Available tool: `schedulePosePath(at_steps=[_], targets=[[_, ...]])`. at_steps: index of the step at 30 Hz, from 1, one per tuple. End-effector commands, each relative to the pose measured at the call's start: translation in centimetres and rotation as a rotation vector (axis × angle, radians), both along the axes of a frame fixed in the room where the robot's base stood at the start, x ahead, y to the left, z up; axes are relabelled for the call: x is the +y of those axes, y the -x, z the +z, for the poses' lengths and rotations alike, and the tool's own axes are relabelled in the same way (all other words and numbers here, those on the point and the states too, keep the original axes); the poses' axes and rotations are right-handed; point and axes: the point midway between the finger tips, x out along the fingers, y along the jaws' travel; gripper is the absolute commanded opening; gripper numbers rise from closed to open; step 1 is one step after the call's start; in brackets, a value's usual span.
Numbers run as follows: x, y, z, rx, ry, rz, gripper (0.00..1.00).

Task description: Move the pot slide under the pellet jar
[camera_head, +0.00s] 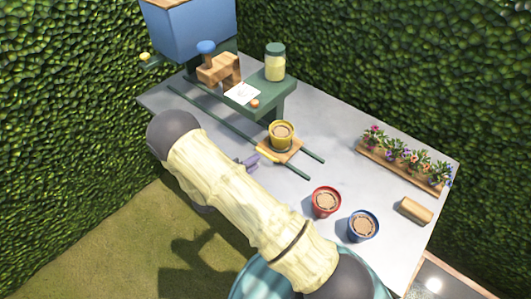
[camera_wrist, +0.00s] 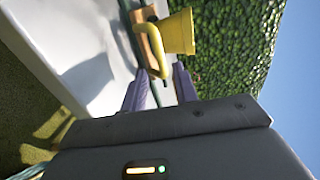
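The pot slide (camera_head: 291,153) is a small wooden board on two dark green rails, with a yellow pot (camera_head: 281,134) of soil standing on it. A yellow handle (camera_head: 265,154) sticks out from the board toward my gripper. The pellet jar (camera_head: 275,63), clear with a green lid and pale contents, stands on a raised green shelf (camera_head: 271,90) further up the rails. My gripper (camera_head: 250,162) has purple fingers and is at the handle. In the wrist view my gripper (camera_wrist: 160,76) is open, with the curved handle (camera_wrist: 150,52) between or just beyond its fingertips; contact is unclear.
A wooden block piece with a blue knob (camera_head: 206,48), a white paper (camera_head: 242,93) and a blue bin (camera_head: 192,28) are at the back. A red pot (camera_head: 326,201), a blue pot (camera_head: 363,226), a flower planter (camera_head: 402,164) and a wooden block (camera_head: 416,210) stand on the right.

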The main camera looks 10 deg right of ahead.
Motion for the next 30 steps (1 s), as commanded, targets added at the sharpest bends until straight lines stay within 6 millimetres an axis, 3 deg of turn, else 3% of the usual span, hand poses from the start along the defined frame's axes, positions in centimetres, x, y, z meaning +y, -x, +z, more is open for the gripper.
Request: schedulePosePath(at_steps=[10, 23, 27, 30], targets=[[-4.6, -3.3, -1.1, 0.000, -0.001, -0.003, 0.30], [-5.5, -4.0, -1.4, -0.001, -0.001, 0.001, 0.30], [-5.5, -4.0, -1.4, -0.001, -0.001, 0.000, 0.02], [-5.5, -4.0, -1.4, -0.001, -0.001, 0.000, 0.00]])
